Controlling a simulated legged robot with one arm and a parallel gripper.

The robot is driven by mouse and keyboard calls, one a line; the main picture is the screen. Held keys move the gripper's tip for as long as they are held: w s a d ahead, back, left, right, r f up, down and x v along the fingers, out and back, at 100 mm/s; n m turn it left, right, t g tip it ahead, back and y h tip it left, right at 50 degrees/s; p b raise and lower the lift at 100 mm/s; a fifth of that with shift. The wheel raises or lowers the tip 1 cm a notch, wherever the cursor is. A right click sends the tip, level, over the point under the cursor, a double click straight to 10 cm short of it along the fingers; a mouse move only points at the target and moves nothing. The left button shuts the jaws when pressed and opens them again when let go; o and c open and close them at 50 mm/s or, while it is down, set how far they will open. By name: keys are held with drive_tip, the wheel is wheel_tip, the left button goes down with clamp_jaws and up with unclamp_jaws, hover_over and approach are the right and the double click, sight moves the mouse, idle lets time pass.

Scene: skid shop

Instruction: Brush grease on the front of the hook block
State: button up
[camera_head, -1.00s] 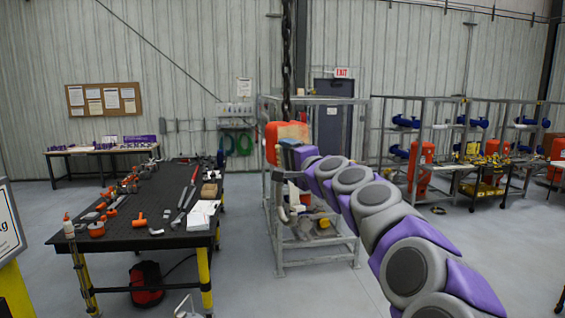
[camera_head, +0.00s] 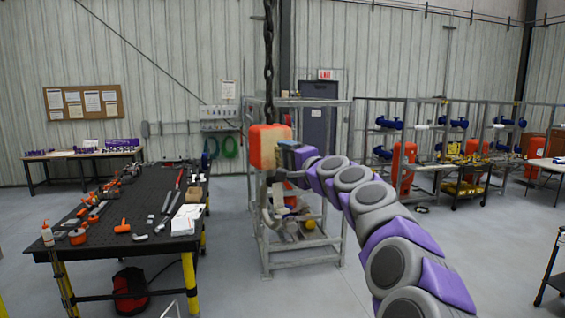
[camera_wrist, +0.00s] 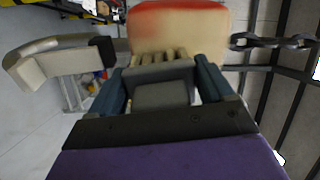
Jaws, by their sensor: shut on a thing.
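The orange hook block (camera_head: 262,146) hangs from a chain, with its pale hook (camera_head: 270,215) below. In the wrist view the block (camera_wrist: 178,27) fills the top middle: red at its far edge, pale tan over most of the facing side. The hook (camera_wrist: 50,60) extends left there. My gripper (camera_head: 290,155) is at the block's right side in the head view. In the wrist view its teal fingers (camera_wrist: 162,88) are shut on a grey-handled brush (camera_wrist: 162,72). The brush's tan bristles point at the block's facing side and seem to meet it; exact contact is unclear.
A chain (camera_head: 268,60) runs up from the block. A grey metal frame (camera_head: 341,180) stands around and behind it. Floor between bench and frame is clear.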

drive_tip(key=shift+w+d+r+p, duration=0.55)
drive_tip(key=shift+d+r+p, duration=0.1)
drive_tip(key=shift+d, duration=0.15)
drive_tip(key=shift+w+d+r+p, duration=0.5)
drive_tip(key=shift+d+p, duration=0.15)
drive_tip(key=shift+d, duration=0.1)
drive_tip(key=shift+s+a+f+b, duration=0.15)
drive_tip(key=shift+s+a+b, duration=0.2)
drive_tip(key=shift+a, duration=0.25)
drive_tip(key=shift+s+a, duration=0.6)
drive_tip(key=shift+a, duration=0.25)
drive_tip(key=shift+s+a+b, duration=0.25)
drive_tip(key=shift+s+a, duration=0.45)
drive_tip(key=shift+a, duration=0.3)
drive_tip(key=shift+s+a+b, duration=0.2)
drive_tip(key=shift+s+a, duration=0.45)
drive_tip(key=shift+a, duration=0.4)
drive_tip(key=shift+s+a+b, duration=0.25)
drive_tip(key=shift+s+a, duration=0.45)
drive_tip(key=shift+a, duration=0.3)
drive_tip(key=shift+r+p, duration=1.1)
drive_tip(key=shift+r, duration=0.25)
drive_tip(key=shift+d, duration=0.1)
drive_tip(key=shift+w, duration=0.1)
